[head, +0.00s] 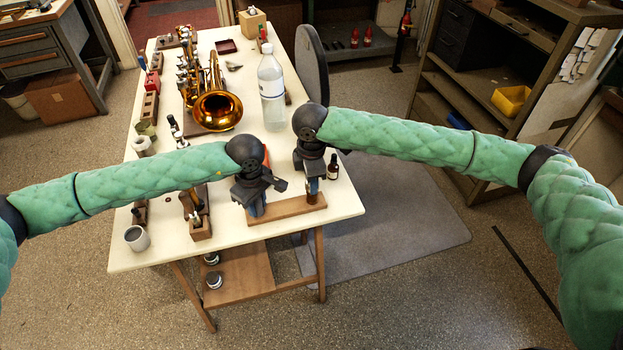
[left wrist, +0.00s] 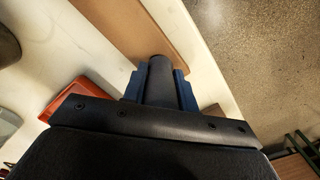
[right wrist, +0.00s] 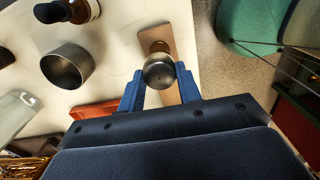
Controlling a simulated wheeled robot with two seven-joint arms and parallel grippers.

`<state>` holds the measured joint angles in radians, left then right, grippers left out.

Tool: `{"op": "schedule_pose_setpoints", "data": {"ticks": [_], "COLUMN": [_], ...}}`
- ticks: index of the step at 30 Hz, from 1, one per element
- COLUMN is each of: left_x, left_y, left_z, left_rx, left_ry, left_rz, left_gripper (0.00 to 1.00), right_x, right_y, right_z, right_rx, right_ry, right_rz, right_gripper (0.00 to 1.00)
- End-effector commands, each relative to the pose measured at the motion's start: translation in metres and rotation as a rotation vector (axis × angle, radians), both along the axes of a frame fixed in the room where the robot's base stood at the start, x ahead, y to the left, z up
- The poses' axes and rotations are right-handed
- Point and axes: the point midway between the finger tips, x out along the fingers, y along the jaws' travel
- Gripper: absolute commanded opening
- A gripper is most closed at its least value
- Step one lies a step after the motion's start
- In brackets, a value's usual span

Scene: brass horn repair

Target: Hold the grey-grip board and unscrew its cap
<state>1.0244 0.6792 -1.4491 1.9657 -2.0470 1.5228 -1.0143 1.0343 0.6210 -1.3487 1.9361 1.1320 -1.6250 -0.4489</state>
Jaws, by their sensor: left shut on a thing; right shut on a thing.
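The wooden board (head: 288,208) lies flat near the front edge of the bench. Its dark grey grip (left wrist: 159,72) stands up from one end, between the blue fingers of my left gripper (head: 257,207), which is shut on it. At the board's other end a brownish post (head: 312,198) carries a round grey metallic cap (right wrist: 159,72). My right gripper (head: 313,185) is over that end, shut on the cap with a blue finger on each side. The board also shows in the left wrist view (left wrist: 120,28) and the right wrist view (right wrist: 183,50). The cap's thread is hidden.
A small dark bottle (head: 333,167) and a metal cup (right wrist: 68,66) stand near my right gripper. An orange-red object (right wrist: 95,112) lies between the arms. Behind are a clear bottle (head: 271,90) and a brass horn (head: 214,108). Wooden blocks and a grey cup (head: 137,238) stand left.

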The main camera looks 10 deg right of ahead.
Motion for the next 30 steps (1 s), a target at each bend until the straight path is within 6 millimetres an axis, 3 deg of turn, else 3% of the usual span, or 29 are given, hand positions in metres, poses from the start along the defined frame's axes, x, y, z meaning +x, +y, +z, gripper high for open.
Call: {"op": "schedule_pose_setpoints", "data": {"ticks": [9, 23, 30], "left_x": [0.0001, 0.0001, 0.0001], "left_y": [0.0009, 0.0009, 0.0009], "left_z": [-0.0001, -0.0002, -0.0002], "left_rx": [0.001, 0.001, 0.001], "left_ry": [0.000, 0.000, 0.000], "left_rz": [0.000, 0.001, 0.001], "left_gripper": [0.00, 0.00, 0.00], "right_x": [0.0000, -0.0004, -0.0008], "right_y": [-0.0015, -0.0016, -0.0020], "right_z": [0.0004, 0.0001, 0.0002], "right_rx": [-0.002, -0.002, -0.002], "right_ry": [0.000, 0.001, 0.001], "right_rz": [0.305, 0.374, 0.604], "right_gripper": [0.07, 0.07, 0.07]}}
